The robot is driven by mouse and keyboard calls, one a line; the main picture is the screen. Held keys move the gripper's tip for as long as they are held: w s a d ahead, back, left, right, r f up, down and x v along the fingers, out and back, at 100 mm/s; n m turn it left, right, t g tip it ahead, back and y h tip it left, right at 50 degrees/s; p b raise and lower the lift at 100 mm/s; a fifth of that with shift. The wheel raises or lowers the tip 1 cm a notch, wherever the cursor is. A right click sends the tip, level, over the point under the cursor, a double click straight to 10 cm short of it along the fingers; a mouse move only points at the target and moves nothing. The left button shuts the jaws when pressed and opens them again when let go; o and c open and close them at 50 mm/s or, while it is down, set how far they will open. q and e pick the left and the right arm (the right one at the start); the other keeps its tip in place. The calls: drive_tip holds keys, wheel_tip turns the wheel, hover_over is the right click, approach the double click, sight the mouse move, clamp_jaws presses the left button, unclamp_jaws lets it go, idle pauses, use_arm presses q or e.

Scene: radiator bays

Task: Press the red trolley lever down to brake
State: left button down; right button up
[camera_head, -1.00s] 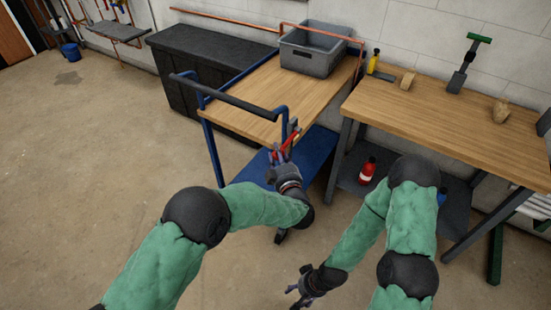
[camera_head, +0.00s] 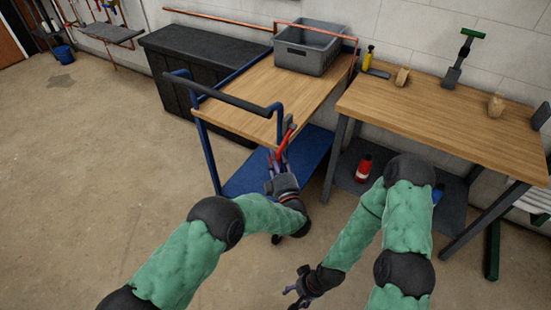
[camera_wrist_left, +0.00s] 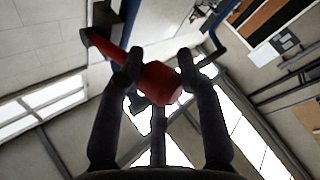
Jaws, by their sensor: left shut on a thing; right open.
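The red lever (camera_head: 284,145) is at the near right corner of the blue trolley (camera_head: 210,155), below the wooden top. My left gripper (camera_head: 277,160) is at the lever's lower end. In the left wrist view the red lever (camera_wrist_left: 160,82) runs from the upper left, and its thick end lies between the fingers of my left gripper (camera_wrist_left: 158,75), which is shut on it. My right gripper (camera_head: 290,292) is open and empty, low over the floor near the bottom of the head view.
A grey crate (camera_head: 308,48) stands on the trolley top. A wooden workbench (camera_head: 440,110) stands to the right, with a red bottle (camera_head: 363,168) on its lower shelf. A black cabinet (camera_head: 200,65) is behind the trolley. The floor at left is clear.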

use_arm(q)
drive_tip(key=shift+a+f, duration=0.1)
drive_tip(key=c, duration=0.7)
unclamp_jaws()
drive_tip(key=shift+c, duration=0.2)
drive_tip(key=shift+s, duration=0.15)
drive_tip(key=v, duration=0.7)
